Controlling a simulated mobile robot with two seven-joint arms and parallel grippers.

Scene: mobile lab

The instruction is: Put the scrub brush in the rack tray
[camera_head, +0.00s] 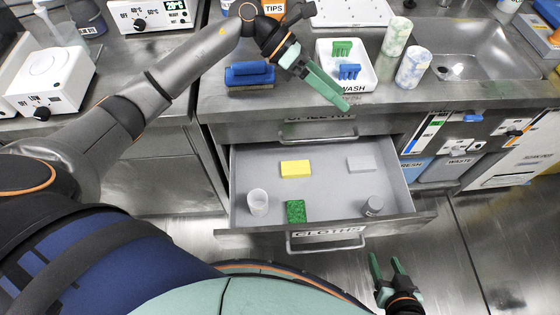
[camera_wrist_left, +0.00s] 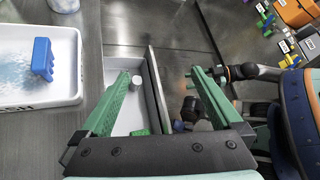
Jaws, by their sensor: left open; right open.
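A blue block-shaped item (camera_head: 250,74), which looks like the scrub brush, lies on the counter left of the white WASH tray; its bristles cannot be made out. The white tray (camera_head: 322,78) holds a green piece (camera_head: 342,48) and a blue piece (camera_head: 349,71). The tray also shows in the left wrist view (camera_wrist_left: 78,98). I cannot tell which tray is the rack tray. My left gripper (camera_head: 328,86) is open and empty, over the counter's front edge beside the WASH tray, to the right of the blue item. My right gripper (camera_head: 388,266) is open and empty, low in front of the drawer.
An open drawer (camera_head: 325,178) below the counter holds a yellow block (camera_head: 295,168), a grey block (camera_head: 361,163), a green sponge (camera_head: 296,211) and two small containers. Patterned cups (camera_head: 413,67) stand between the WASH tray and the sink (camera_head: 465,50). A white perforated tray (camera_head: 350,12) lies behind.

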